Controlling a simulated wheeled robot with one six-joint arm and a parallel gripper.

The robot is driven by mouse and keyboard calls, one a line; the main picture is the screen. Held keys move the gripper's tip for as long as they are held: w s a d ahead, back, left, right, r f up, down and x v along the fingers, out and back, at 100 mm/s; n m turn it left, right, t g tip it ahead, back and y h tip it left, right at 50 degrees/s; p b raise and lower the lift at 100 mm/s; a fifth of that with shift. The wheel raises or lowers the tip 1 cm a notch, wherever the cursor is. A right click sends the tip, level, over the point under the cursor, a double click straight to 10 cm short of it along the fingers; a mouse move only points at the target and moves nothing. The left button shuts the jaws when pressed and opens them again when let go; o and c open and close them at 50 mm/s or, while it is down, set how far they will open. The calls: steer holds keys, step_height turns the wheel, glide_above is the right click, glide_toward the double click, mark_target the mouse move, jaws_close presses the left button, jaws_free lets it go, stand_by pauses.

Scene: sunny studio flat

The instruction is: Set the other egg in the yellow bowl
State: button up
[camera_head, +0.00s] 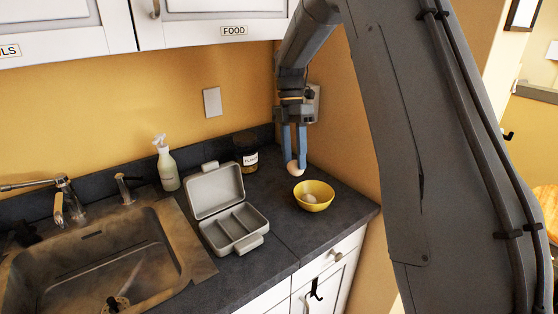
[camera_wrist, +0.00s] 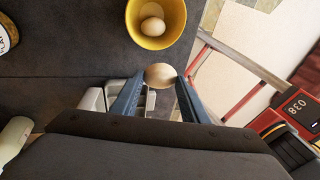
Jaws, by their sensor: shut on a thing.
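The yellow bowl (camera_head: 318,203) stands on the dark counter near its right end. One pale egg (camera_head: 311,198) lies inside it; the bowl (camera_wrist: 178,43) and that egg (camera_wrist: 153,27) also show in the wrist view. My gripper (camera_head: 295,167) points down, with its blue fingers shut on the other egg (camera_head: 294,168), behind and a little left of the bowl in the head view. In the wrist view my gripper (camera_wrist: 160,82) holds this egg (camera_wrist: 161,75) between its fingertips, apart from the bowl.
An open grey lunch box (camera_head: 228,208) stands left of the bowl. A labelled jar (camera_head: 246,153) is behind it. A soap bottle (camera_head: 167,166) and a sink (camera_head: 100,262) are further left. The wall rises behind the counter.

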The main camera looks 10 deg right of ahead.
steer(key=w+d+f, duration=0.3)
steer(key=d, duration=0.6)
steer(key=shift+f, duration=0.4)
steer(key=shift+s, duration=0.1)
steer(key=shift+s+p, duration=0.2)
steer(key=shift+p, duration=0.2)
steer(key=shift+f+b, duration=0.75)
steer(key=shift+f, duration=1.85)
steer(key=shift+f+b, duration=0.55)
steer(key=shift+f, duration=1.15)
stand_by(0.3)
